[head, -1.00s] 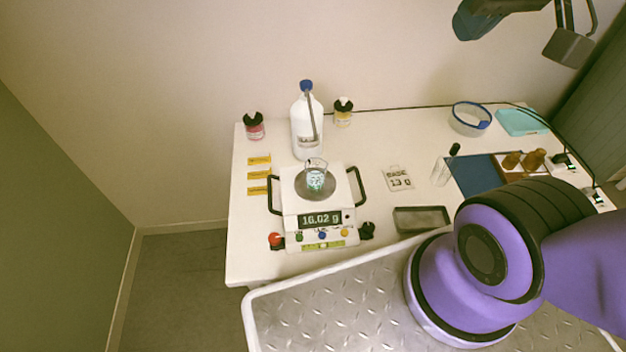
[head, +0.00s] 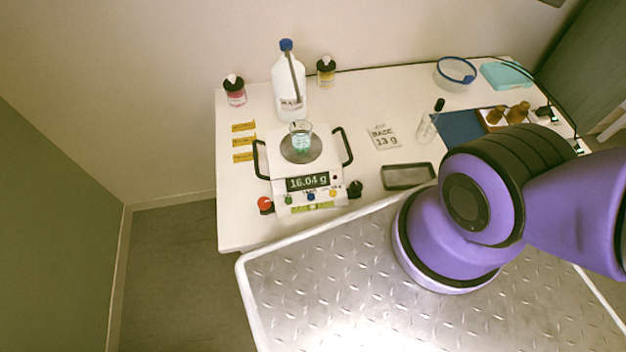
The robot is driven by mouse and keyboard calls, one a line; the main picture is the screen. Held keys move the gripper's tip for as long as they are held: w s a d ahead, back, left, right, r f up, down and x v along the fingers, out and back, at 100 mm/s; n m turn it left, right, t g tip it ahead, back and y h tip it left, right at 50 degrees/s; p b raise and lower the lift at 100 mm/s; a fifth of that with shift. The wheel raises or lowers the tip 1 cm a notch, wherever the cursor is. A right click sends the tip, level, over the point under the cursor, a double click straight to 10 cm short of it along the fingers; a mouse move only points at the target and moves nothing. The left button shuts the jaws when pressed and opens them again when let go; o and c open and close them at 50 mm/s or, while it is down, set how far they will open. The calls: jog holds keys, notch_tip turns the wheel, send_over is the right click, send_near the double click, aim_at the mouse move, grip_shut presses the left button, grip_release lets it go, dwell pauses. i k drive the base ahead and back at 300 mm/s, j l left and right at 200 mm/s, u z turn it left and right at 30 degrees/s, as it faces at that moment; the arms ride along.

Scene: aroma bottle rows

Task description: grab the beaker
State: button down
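A small clear beaker (head: 300,137) with pale teal liquid stands upright on the round grey pan (head: 302,153) of a white balance (head: 270,173). The balance display (head: 308,182) reads about 16.04 g. Black handles stand at the left and right sides of the balance. My gripper is not in the head view; only purple links of my arm show at the right.
A white bottle with a blue cap (head: 290,88) stands just behind the balance. Red (head: 235,93) and yellow (head: 326,74) jars stand at the back. A card (head: 383,138), a dark tray (head: 408,176), a clear vial (head: 427,128), brown bottles (head: 517,113) and a bowl (head: 454,76) lie rightward.

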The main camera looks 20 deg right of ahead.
aim_at(300, 130)
jog(key=k+u, duration=0.15)
jog(key=u, duration=0.25)
jog(key=k+u, duration=0.2)
jog(key=u, duration=0.15)
